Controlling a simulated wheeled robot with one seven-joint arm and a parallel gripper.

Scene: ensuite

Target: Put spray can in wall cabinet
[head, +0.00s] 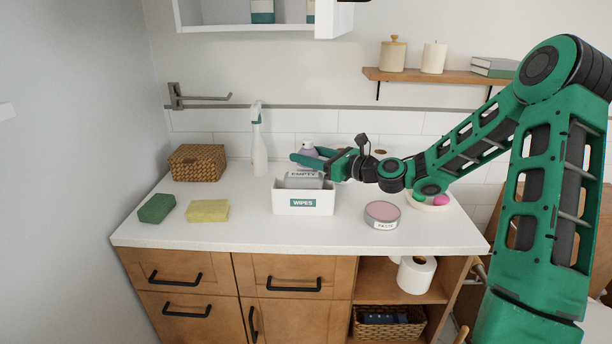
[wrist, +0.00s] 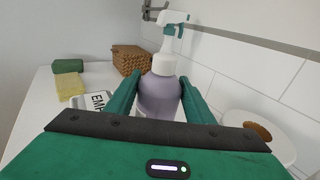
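The spray can, lavender with a white cap (head: 307,146), stands at the back of the white counter, partly hidden by my gripper. In the wrist view the can (wrist: 159,95) sits between the two green fingers. My gripper (head: 310,157) reaches in from the right, level with the can's body; the fingers also show in the wrist view (wrist: 160,88). They lie close along both sides of the can, but I cannot tell whether they press on it. The white wall cabinet (head: 247,29) hangs at the top, its front open and its upper part cut off; teal-and-white containers stand inside.
A white spray bottle (head: 259,145) and wicker basket (head: 197,162) stand left of the can. In front are the wipes box (head: 290,206), sponges (head: 208,211) and pink paste tin (head: 382,215). A wooden shelf (head: 430,77) and wall rail (head: 350,107) are behind.

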